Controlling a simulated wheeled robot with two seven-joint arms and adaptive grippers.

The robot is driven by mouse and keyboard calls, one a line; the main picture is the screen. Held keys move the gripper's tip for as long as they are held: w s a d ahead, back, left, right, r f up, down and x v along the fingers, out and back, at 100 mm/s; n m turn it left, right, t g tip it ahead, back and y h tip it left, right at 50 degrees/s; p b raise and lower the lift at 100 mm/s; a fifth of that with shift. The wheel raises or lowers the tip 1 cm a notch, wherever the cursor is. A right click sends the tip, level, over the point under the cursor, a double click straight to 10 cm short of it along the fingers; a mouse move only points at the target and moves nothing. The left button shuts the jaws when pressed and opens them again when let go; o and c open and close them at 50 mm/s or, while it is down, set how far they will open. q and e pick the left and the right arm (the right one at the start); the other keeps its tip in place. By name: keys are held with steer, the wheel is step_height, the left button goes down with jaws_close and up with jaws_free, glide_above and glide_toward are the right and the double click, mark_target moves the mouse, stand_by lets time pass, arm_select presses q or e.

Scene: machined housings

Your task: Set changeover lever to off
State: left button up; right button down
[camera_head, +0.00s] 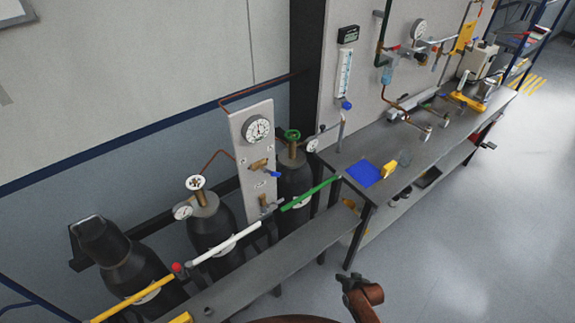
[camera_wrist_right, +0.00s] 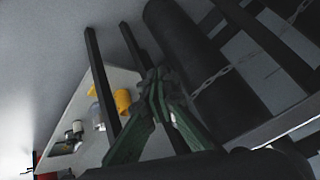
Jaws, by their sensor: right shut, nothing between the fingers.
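An upright pale panel (camera_head: 241,140) carries a round gauge (camera_head: 257,130). Below the gauge is a brass valve with a blue handle (camera_head: 272,173); the handle points to the right. Lower on the panel is a second small valve (camera_head: 265,205) with a dull handle. The labels are too small to read, so I cannot tell which is the changeover lever. My right gripper (camera_wrist_right: 160,78) shows in the right wrist view, its greenish fingers together and empty. In the head view a brown part of my right arm shows low in the middle, well apart from the panel. My left gripper is not in view.
Dark gas cylinders (camera_head: 212,228) stand around the panel, behind a low grey shelf (camera_head: 300,243). A workbench (camera_head: 340,158) with a blue mat (camera_head: 363,173) and instruments stands to the right. The floor (camera_head: 470,220) at right is clear.

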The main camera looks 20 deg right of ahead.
mark_target(272, 173)
steer(key=w+a+r+t+y+p, duration=0.1)
steer(key=w+r, duration=0.3)
steer(key=r, duration=0.6)
steer(key=w+a+r+t+y+p, duration=0.15)
steer(key=w+r, duration=0.35)
steer(key=r, duration=0.5)
steer(key=w+a+r+t+p, duration=0.15)
steer(key=w+r, duration=0.25)
steer(key=r, duration=0.6)
steer(key=w+a+r+t+y+p, duration=0.15)
steer(key=a+r, duration=0.25)
steer(key=r, duration=0.9)
steer(key=w+a+r+t+y+p, duration=0.1)
steer(key=w+a+r+y, duration=0.15)
steer(key=r, duration=1.05)
arm_select(q)
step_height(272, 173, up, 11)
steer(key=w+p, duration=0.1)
steer(key=p, duration=0.2)
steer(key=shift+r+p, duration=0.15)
steer(key=shift+p, duration=0.25)
arm_select(e)
steer(key=w+a+f, duration=0.4)
steer(key=w+a, duration=0.2)
steer(key=a, duration=0.2)
steer(key=shift+w+f+n, duration=0.2)
steer(key=shift+f+n, duration=0.1)
steer(key=shift+f, duration=0.1)
steer(key=shift+y, duration=0.25)
